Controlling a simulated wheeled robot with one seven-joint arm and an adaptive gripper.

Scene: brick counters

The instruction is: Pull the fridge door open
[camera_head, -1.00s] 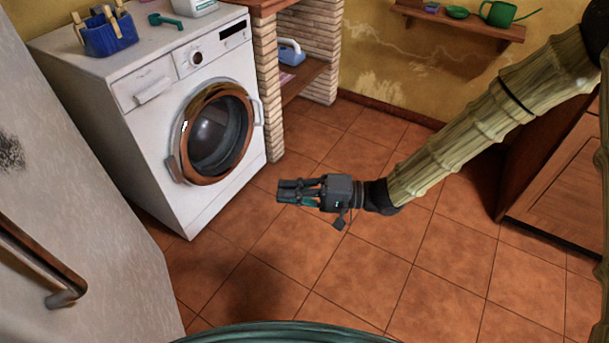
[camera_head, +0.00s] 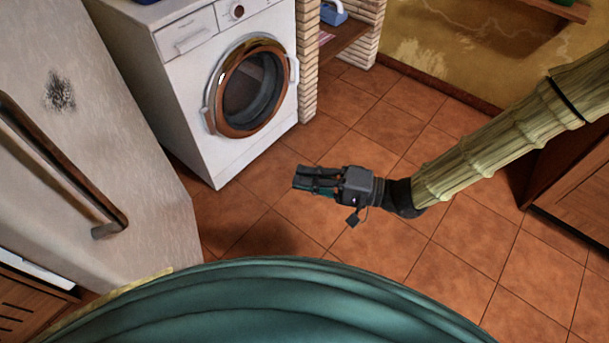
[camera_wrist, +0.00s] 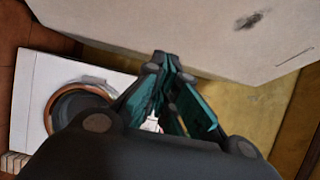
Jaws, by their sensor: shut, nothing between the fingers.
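The fridge door (camera_head: 100,130) is a pale, worn panel at the left of the head view, with a dark smudge on it. Its long brown bar handle (camera_head: 65,170) runs diagonally down the door to a metal end. The door looks shut. My gripper (camera_head: 296,180) is shut and empty over the tiled floor, well to the right of the handle and pointing left. In the wrist view my fingers (camera_wrist: 163,62) point towards a pale smudged panel (camera_wrist: 190,30), which looks like the fridge. The handle does not show clearly there.
A white washing machine (camera_head: 190,75) with a round door stands behind, between the fridge and a brick pillar (camera_head: 307,65). A wooden cabinet (camera_head: 575,215) is at the right. Open tiled floor (camera_head: 385,265) lies around my gripper.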

